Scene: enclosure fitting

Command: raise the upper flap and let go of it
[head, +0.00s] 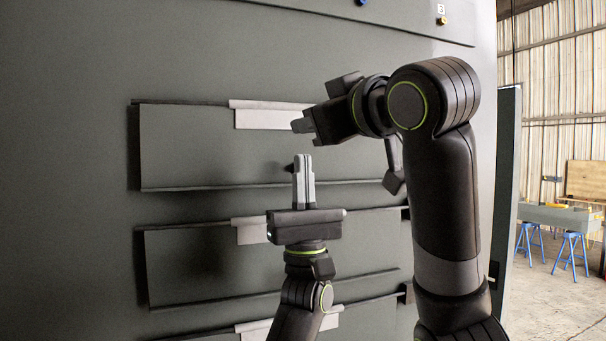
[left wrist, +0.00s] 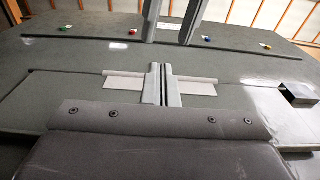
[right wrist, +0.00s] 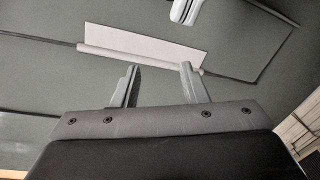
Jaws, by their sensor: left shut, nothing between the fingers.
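The upper flap (head: 210,150) is a wide grey panel on the cabinet face, with a pale strip (head: 270,118) at its top edge. It looks close to the face; I cannot tell how far it stands off. My left gripper (head: 304,165) points up in front of the flap's lower part, shut and empty; its fingers (left wrist: 160,85) are together in the left wrist view. My right gripper (head: 302,130) is near the pale strip's right end. In the right wrist view its fingers (right wrist: 157,85) are apart with nothing between them, below a pale strip (right wrist: 140,45).
A second flap (head: 190,260) with its own pale strip (head: 250,231) lies below. Another pale strip (head: 255,330) shows at the bottom edge. A blue-legged trestle table (head: 560,218) stands far right. Two grey upright bars (left wrist: 170,20) cross the top of the left wrist view.

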